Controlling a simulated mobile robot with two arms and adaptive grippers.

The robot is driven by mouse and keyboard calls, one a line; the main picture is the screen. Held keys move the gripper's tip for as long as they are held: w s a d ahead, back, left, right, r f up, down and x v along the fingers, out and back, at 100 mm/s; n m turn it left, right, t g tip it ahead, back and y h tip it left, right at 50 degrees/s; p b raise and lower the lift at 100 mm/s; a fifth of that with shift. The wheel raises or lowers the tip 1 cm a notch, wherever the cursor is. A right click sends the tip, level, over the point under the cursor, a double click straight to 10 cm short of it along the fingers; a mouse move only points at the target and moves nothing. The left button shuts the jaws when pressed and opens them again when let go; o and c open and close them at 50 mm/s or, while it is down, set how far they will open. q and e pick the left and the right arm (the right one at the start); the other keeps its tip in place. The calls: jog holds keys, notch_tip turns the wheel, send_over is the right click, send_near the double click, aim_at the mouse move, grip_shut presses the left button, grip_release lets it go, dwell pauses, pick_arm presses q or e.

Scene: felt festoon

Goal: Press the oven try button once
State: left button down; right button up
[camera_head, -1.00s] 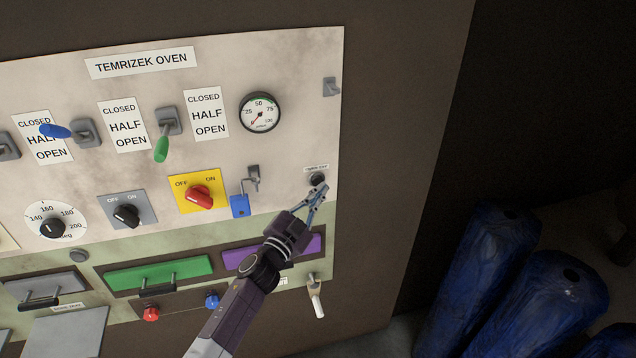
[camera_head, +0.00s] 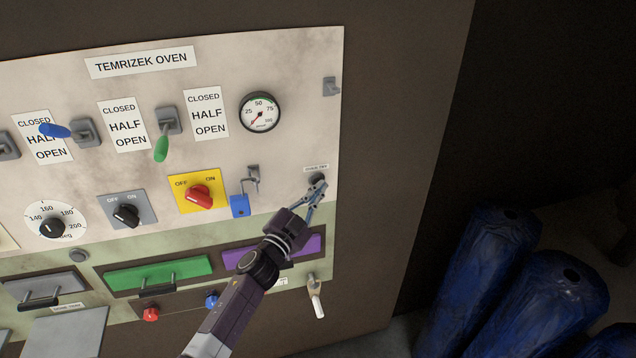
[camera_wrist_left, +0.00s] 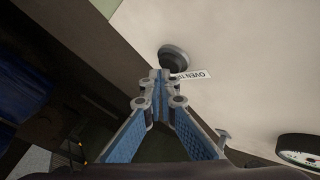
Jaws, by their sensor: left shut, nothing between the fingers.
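The oven try button (camera_head: 318,178) is a dark round button under a small white label on the right part of the oven panel. It also shows in the left wrist view as a dark knob (camera_wrist_left: 173,57) beside the label (camera_wrist_left: 193,76), which shows upside down. My left gripper (camera_head: 319,186) is shut and empty, with its fingertips at the button's lower edge in the head view. In the left wrist view the blue fingertips (camera_wrist_left: 160,76) lie just short of the button; I cannot tell whether they touch it. My right gripper is not in view.
A padlock (camera_head: 240,206) on a hasp hangs left of the button. A gauge (camera_head: 260,112) sits above. A purple plate (camera_head: 243,257) and a white-handled lever (camera_head: 317,300) are below. Blue cylinders (camera_head: 490,270) stand at the lower right.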

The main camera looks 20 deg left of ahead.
pick_arm(q)
jog(key=shift+w+a, duration=0.3)
jog(key=shift+w, duration=0.1)
dwell(0.7)
jog(key=shift+s+d, duration=0.5)
jog(key=shift+s, duration=0.3)
jog(key=s+d+p, duration=0.1)
jog(key=s, duration=0.1)
jog(key=s+d, duration=0.1)
jog(key=s, duration=0.1)
jog(key=shift+d+p, duration=0.35)
jog(key=shift+d, duration=0.05)
dwell(0.5)
